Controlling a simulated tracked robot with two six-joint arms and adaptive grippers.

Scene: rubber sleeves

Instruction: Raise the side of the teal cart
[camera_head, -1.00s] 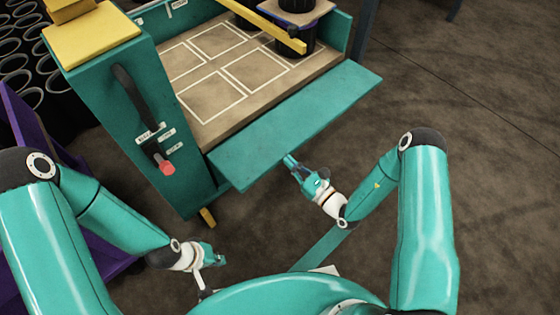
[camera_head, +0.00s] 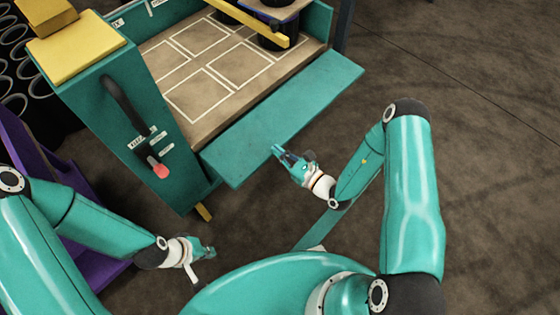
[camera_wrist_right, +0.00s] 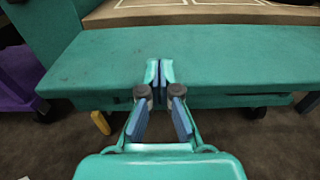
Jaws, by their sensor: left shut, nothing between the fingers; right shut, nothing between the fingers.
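The teal cart (camera_head: 85,85) stands at the upper left with a tan deck (camera_head: 185,112) marked with white outlines. Its teal side panel (camera_head: 290,115) is folded down and sticks outward from the deck edge. The panel also fills the middle of the right wrist view (camera_wrist_right: 220,60). My right gripper (camera_head: 278,150) is shut and empty at the panel's outer edge; in the wrist view its fingertips (camera_wrist_right: 160,68) overlap the panel, and I cannot tell whether they touch it. My left gripper (camera_head: 210,252) is shut and empty, low in front of the cart's end, apart from it.
A black lever with a red tip (camera_head: 160,171) is on the cart's end wall. A yellow bar (camera_head: 245,20) and a dark round container (camera_head: 275,30) are at the deck's far end. A purple structure (camera_head: 55,165) stands at left. The floor at right is clear.

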